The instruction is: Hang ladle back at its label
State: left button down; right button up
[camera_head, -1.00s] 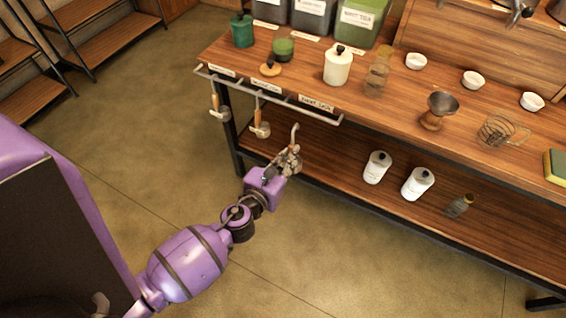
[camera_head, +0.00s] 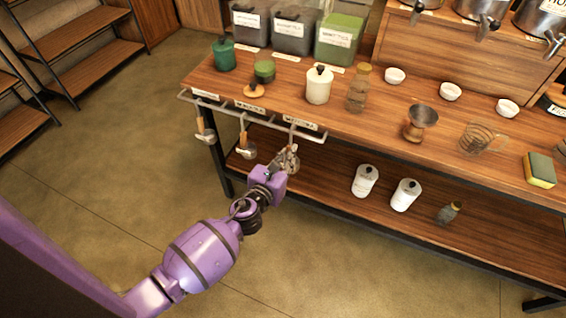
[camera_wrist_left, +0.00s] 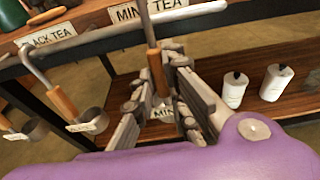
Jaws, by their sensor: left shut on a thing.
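My left gripper (camera_head: 287,160) is shut on the wooden handle of a ladle (camera_wrist_left: 155,72), just under the rail (camera_head: 262,120) on the table's front edge. The ladle is about upright, its metal hook rising near the rail by the MINT TEA label (camera_wrist_left: 153,11). That label also shows in the head view (camera_head: 300,122). The hook's top is cut off in the wrist view, so I cannot tell if it rests on the rail. The ladle's cup is mostly hidden behind the fingers. My right gripper is not in view.
Two other ladles hang from the rail to the left, one at the middle label (camera_head: 245,146) and one at the far left (camera_head: 205,130). The lower shelf (camera_head: 320,195) holds white bottles (camera_head: 365,180). Open floor lies in front.

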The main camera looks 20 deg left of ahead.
pick_arm(q)
jog(key=shift+w, duration=0.75)
jog(key=shift+w+f, duration=0.15)
jog(key=shift+w, duration=0.05)
notch_tip(320, 180, down, 2)
jog(key=shift+s+b, duration=0.1)
jog(key=shift+b, duration=0.95)
jog(key=shift+f, duration=0.2)
jog(key=c, duration=1.8)
grip_release()
jog(key=shift+c, duration=0.2)
jog(key=shift+o, duration=0.9)
